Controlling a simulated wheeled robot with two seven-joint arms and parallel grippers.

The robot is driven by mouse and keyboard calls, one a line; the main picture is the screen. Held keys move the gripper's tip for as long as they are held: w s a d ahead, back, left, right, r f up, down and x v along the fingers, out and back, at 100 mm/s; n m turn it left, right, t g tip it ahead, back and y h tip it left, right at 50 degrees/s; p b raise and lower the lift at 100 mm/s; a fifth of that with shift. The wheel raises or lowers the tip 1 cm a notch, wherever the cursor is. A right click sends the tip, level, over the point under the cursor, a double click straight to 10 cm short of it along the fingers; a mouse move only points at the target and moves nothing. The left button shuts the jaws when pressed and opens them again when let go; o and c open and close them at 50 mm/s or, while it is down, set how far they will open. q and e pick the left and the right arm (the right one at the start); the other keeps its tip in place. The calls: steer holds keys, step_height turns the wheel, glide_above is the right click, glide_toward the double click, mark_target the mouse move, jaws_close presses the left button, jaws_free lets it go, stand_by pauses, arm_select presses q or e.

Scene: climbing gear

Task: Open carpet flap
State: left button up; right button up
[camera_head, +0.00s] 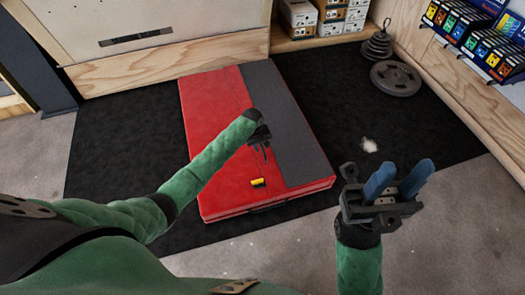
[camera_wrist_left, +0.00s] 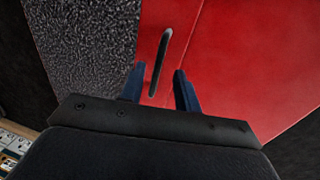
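A thick red crash pad (camera_head: 212,120) lies flat on a black mat, and its red top also shows in the left wrist view (camera_wrist_left: 245,50). A grey carpet flap (camera_head: 290,115) runs as a strip along the pad's right part and lies flat. It shows as a speckled grey surface in the left wrist view (camera_wrist_left: 85,45). My left gripper (camera_head: 264,148) is over the pad beside the flap's edge. Its fingers (camera_wrist_left: 160,85) are apart, with a slim dark strap or slot (camera_wrist_left: 160,62) beyond them near that edge. My right gripper (camera_head: 406,170) is open and empty, right of the pad.
A small yellow object (camera_head: 258,182) lies on the pad's near part. A white patch (camera_head: 369,145) marks the mat. Boxes (camera_head: 298,15) and a wooden shelf (camera_head: 455,80) border the area.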

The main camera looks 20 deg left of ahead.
arm_select(q)
steer(key=shift+w+d+f+b, duration=0.1)
steer(key=shift+d+f+b, duration=0.1)
steer(key=shift+f, duration=0.65)
steer(key=shift+w+d+f+b, duration=0.1)
steer(key=shift+f+b, duration=0.05)
steer(key=shift+f, duration=0.65)
jaws_close()
